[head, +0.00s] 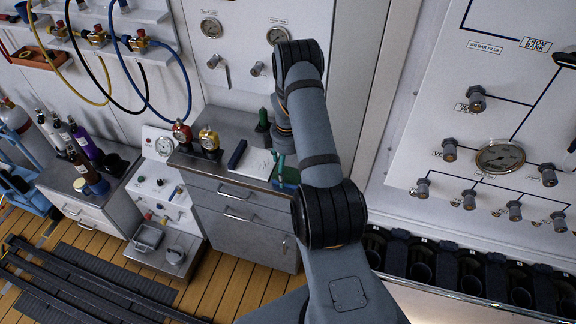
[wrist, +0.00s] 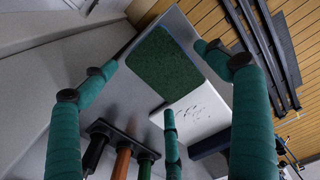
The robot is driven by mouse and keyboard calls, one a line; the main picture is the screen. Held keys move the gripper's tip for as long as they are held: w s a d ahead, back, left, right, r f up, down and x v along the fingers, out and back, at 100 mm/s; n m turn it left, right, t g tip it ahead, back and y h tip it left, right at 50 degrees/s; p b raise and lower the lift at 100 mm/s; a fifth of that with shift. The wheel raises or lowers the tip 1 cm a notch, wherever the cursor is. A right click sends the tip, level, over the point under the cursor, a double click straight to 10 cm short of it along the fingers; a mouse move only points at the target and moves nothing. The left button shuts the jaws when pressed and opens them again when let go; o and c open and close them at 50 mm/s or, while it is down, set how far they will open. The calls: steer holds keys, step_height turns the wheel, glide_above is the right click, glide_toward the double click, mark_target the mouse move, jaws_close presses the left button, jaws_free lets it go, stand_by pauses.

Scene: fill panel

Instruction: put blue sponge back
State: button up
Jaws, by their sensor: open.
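My gripper (wrist: 158,78) is open, its teal fingers spread with nothing between them. In the head view my gripper (head: 281,166) is over the right part of the grey cabinet top, partly hidden by my arm. A dark blue, long block (head: 237,154) lies at the left end of a white board; it also shows in the wrist view (wrist: 208,143), partly behind a finger. I cannot tell for sure that it is the blue sponge. A dark green square pad (wrist: 165,62) lies on the cabinet top, beyond the fingers and apart from them.
The white board (wrist: 196,110) with small marks lies beside the pad. A rack with black, orange (wrist: 122,162) and green handles stands close below the gripper. Red and brass gauges (head: 208,139) stand at the cabinet's left. A valve panel (head: 440,130) rises at the right.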

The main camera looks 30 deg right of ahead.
mark_target(288, 171)
steer(key=shift+r+b, duration=0.35)
steer(key=shift+r, duration=0.2)
step_height(288, 171, up, 11)
steer(key=b, duration=0.2)
steer(key=shift+b, duration=0.3)
steer(key=shift+a+f, duration=0.1)
steer(key=shift+f, duration=0.05)
step_height(288, 171, down, 11)
steer(key=p, duration=0.3)
steer(key=shift+s, duration=0.1)
steer(key=shift+w+f, duration=0.2)
steer(key=shift+s+r+b, duration=0.1)
steer(key=shift+r+b, duration=0.85)
steer(key=shift+r, duration=0.8)
